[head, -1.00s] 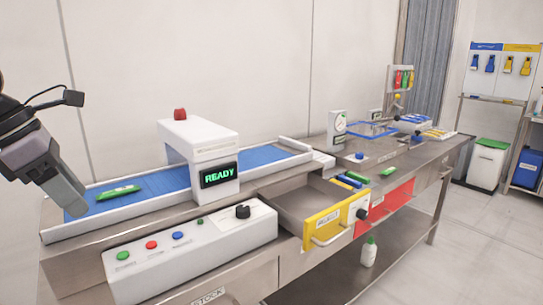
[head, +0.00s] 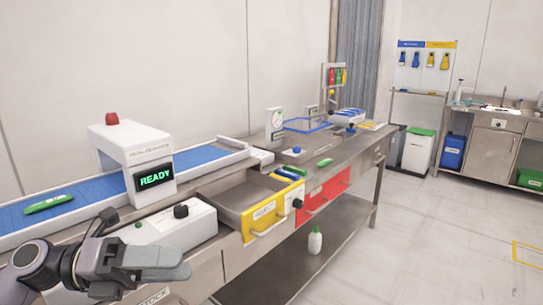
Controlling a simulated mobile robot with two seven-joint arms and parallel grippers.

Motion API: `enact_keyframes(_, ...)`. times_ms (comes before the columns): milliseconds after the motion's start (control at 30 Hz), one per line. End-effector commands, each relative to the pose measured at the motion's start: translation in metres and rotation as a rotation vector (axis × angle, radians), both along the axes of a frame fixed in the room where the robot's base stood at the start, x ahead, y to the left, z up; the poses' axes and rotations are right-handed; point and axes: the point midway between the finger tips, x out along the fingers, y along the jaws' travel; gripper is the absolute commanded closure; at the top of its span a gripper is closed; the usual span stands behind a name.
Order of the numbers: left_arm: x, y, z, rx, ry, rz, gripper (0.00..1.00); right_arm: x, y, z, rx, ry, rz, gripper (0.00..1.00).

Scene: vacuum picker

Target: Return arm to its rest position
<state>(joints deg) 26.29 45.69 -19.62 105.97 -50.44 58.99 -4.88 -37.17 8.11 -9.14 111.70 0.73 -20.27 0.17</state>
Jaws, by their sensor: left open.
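My left gripper (head: 184,262) is at the lower left of the head view, its fingers pointing right. It is open, and nothing shows between the fingers. It appears in front of the white control box (head: 170,230) on the near side of the bench and hides part of that box. My left arm comes in from the lower left edge. My right gripper is out of view. A green packet (head: 48,204) lies on the blue conveyor belt (head: 98,190) at the left, apart from the gripper.
A white scanner arch (head: 130,150) reading READY spans the belt. A yellow-fronted drawer (head: 262,215) stands open to the right of the control box. A red drawer front (head: 325,190) is beyond it. Open floor (head: 430,250) lies at the right.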

Motion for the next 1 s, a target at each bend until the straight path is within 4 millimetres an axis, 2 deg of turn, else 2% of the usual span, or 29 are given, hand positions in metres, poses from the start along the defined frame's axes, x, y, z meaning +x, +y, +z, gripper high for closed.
enact_keyframes(33, 0.001, -0.008, -0.007, -0.117, 0.087, 0.038, 0.42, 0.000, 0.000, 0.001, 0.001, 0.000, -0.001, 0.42)
enact_keyframes(100, 0.006, -0.011, -0.014, -0.266, 0.204, 0.107, 0.42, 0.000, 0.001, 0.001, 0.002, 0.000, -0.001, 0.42)
enact_keyframes(167, 0.012, -0.011, -0.023, -0.388, 0.313, 0.175, 0.42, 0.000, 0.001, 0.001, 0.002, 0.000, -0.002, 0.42)
enact_keyframes(267, 0.021, -0.004, -0.048, -0.577, 0.511, 0.303, 0.42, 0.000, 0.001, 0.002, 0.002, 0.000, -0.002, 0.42)
enact_keyframes(367, 0.026, 0.008, -0.085, -0.745, 0.727, 0.453, 0.42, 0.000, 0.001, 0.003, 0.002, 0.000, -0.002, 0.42)
enact_keyframes(467, 0.023, 0.021, -0.133, -0.892, 0.954, 0.618, 0.42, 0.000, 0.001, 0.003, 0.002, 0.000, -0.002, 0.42)
enact_keyframes(567, 0.007, 0.034, -0.191, -1.015, 1.195, 0.796, 0.42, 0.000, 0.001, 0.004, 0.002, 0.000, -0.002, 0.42)
enact_keyframes(600, -0.004, 0.038, -0.215, -1.056, 1.293, 0.871, 0.42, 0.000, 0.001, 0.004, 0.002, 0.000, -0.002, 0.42)
enact_keyframes(700, -0.039, 0.045, -0.274, -1.141, 1.530, 1.050, 0.42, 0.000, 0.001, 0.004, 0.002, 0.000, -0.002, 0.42)
enact_keyframes(800, -0.077, 0.045, -0.318, -1.191, 1.726, 1.201, 0.42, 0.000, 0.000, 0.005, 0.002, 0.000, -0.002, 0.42)
enact_keyframes(900, -0.108, 0.043, -0.346, -1.217, 1.863, 1.302, 0.42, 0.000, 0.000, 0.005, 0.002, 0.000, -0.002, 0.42)
enact_keyframes(1000, -0.126, 0.042, -0.360, -1.228, 1.938, 1.359, 0.42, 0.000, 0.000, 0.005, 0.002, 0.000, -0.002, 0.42)
